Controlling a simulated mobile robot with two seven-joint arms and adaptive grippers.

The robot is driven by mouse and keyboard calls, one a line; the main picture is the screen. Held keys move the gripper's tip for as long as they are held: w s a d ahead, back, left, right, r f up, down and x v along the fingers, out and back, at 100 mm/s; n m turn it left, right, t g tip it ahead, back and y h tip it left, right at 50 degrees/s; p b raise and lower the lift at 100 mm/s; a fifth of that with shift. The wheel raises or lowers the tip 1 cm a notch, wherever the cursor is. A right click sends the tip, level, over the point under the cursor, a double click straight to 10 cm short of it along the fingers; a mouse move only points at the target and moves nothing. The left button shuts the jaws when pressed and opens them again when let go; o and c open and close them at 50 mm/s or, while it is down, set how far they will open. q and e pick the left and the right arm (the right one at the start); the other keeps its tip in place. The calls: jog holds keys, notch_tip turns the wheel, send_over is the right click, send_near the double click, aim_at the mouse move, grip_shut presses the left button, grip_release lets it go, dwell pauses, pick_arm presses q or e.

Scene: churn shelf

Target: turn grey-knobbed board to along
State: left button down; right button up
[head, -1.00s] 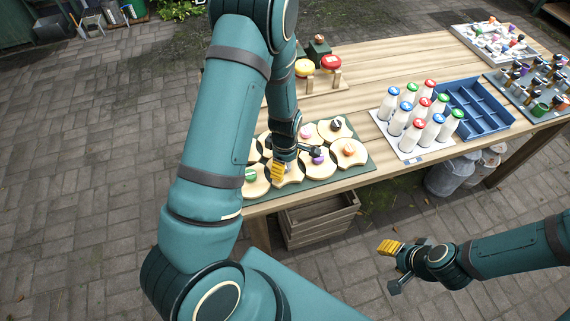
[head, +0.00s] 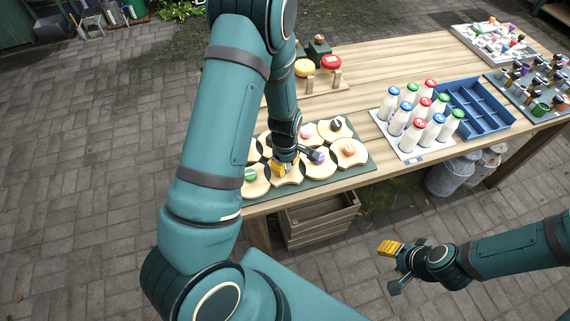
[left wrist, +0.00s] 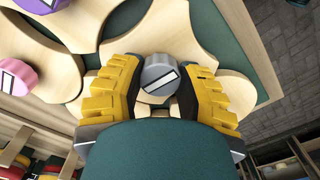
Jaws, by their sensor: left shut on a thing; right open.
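The grey knob (left wrist: 160,76) has a white bar mark, seen tilted in the left wrist view. It is on a pale wooden board (left wrist: 150,40) with scooped edges. My left gripper (left wrist: 162,88) has its yellow fingers shut on the knob from both sides. In the head view the gripper (head: 284,169) is over the front row of the dark green base (head: 357,171), and it hides the grey knob there. My right gripper (head: 391,262) is open and empty, off the table at the lower right.
Neighbouring boards carry a green knob (head: 250,175), a purple knob (head: 317,156), an orange knob (head: 349,148) and a pink knob (left wrist: 17,76). Capped bottles (head: 412,128) and a blue crate (head: 468,108) stand to the right. A wooden crate (head: 318,221) is below the table edge.

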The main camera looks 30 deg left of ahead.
pick_arm(q)
jog(key=m+b, duration=0.1)
jog(key=m, duration=0.7)
jog(key=shift+b, duration=0.35)
jog(key=m+b, duration=0.1)
jog(key=m, duration=0.3)
jog(key=shift+m, duration=0.3)
jog(key=shift+m+b, duration=0.4)
jog(key=shift+m, duration=1.2)
jog(key=shift+s+m, duration=0.1)
jog(key=shift+m, duration=0.2)
jog(key=c, duration=0.5)
grip_release()
